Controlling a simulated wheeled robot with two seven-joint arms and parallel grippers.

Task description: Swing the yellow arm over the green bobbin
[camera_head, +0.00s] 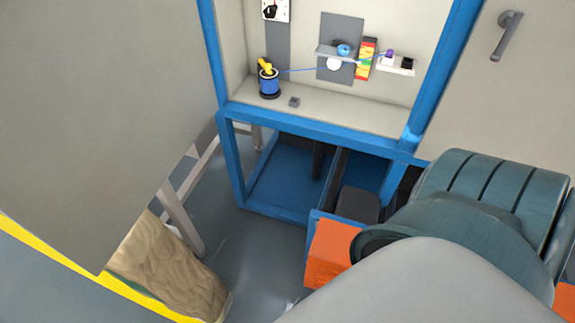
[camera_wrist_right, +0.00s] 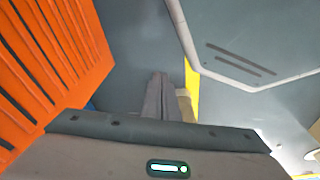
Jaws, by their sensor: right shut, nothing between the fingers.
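The yellow arm (camera_head: 265,66) is a small piece at the top of an upright spool with a blue middle (camera_head: 269,82) and dark ends, on the cabinet shelf at upper left. I see no clearly green bobbin; this spool looks blue. A thin blue line runs from it to the right, towards a white round part (camera_head: 334,63). My right gripper (camera_wrist_right: 158,78) shows in the right wrist view, its grey fingers shut and empty, away from the shelf. In the head view my right arm fills the lower right and its gripper is hidden. My left gripper is not in view.
The blue cabinet frame (camera_head: 310,131) surrounds the shelf. A grey door with a handle (camera_head: 507,35) is at right, and a large grey panel (camera_head: 90,110) fills the left. An orange crate (camera_head: 330,255) stands below; orange slats (camera_wrist_right: 50,55) show in the wrist view.

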